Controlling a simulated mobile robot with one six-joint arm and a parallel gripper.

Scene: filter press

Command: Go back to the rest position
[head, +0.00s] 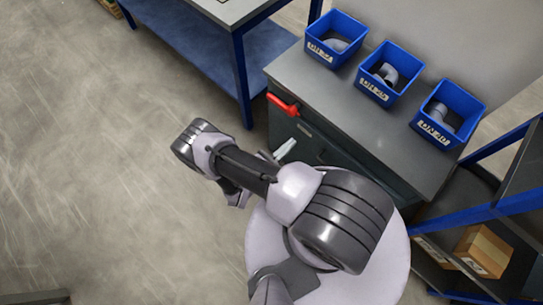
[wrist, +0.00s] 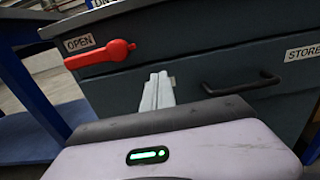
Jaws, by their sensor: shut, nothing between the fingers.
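My gripper (wrist: 156,92) shows in the wrist view as two pale fingers pressed together, shut and empty. In the head view its fingertips (head: 286,149) show beside my arm, near the front of the grey cabinet (head: 325,108). The fingers point toward the cabinet front, between a red handle (wrist: 100,54) on the left and a dark bar handle (wrist: 242,84) on the right. They appear apart from both handles. The red handle also shows in the head view (head: 283,104). My arm hides part of the cabinet front in the head view.
Three blue bins (head: 336,40), (head: 389,75), (head: 448,112) with grey fittings stand on the cabinet top. A blue-legged table (head: 243,75) stands at the upper left. A shelf with a cardboard box (head: 483,251) is at the lower right. The floor (head: 90,160) at left is clear.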

